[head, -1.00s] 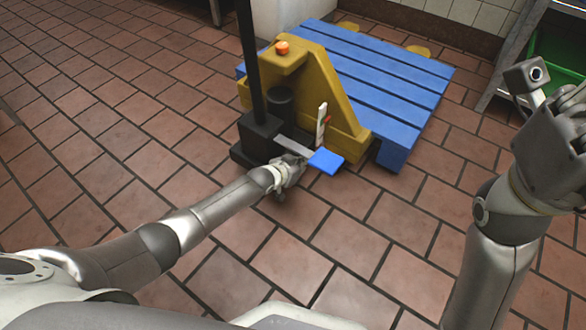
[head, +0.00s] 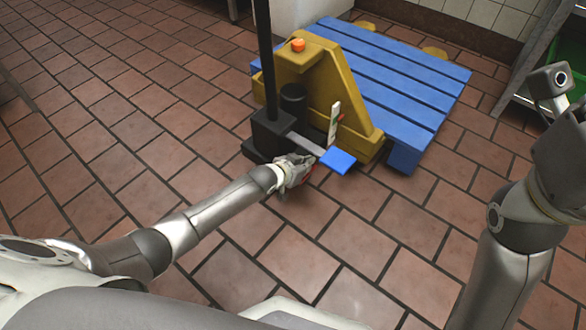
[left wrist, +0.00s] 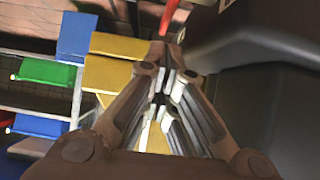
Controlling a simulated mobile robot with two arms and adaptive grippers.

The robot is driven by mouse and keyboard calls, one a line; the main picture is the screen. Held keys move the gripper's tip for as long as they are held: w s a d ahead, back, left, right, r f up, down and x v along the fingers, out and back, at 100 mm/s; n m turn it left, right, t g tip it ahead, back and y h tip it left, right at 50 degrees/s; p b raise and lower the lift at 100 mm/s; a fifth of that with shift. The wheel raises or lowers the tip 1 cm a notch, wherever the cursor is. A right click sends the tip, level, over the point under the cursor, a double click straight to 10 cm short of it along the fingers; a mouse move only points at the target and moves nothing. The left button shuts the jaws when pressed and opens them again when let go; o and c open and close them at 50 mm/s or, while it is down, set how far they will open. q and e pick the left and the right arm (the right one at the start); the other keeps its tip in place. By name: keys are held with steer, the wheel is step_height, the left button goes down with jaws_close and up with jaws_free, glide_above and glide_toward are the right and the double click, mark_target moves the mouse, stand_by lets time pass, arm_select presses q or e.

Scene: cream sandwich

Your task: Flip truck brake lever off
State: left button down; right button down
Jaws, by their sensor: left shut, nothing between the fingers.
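The yellow pallet truck (head: 345,105) stands in the upper middle of the head view, with a black base and mast. At its near side are a white upright plate (head: 335,112) with small red and green marks and a flat blue pedal (head: 338,160) on a grey arm. I cannot tell which part is the brake lever. My left gripper (head: 309,161) is shut and empty, just left of the pedal; contact is unclear. A red bar (left wrist: 170,14) shows beyond the left gripper's fingers (left wrist: 163,95) in the left wrist view.
A blue slatted pallet (head: 400,85) lies on the truck's far side. A metal shelf with a green bin (head: 566,68) stands at the upper right. The tiled floor (head: 340,245) is clear between my arms and to the left.

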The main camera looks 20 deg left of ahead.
arm_select(q)
steer(key=v, duration=0.8)
steer(key=shift+s+r, duration=0.15)
steer(key=shift+r, duration=0.05)
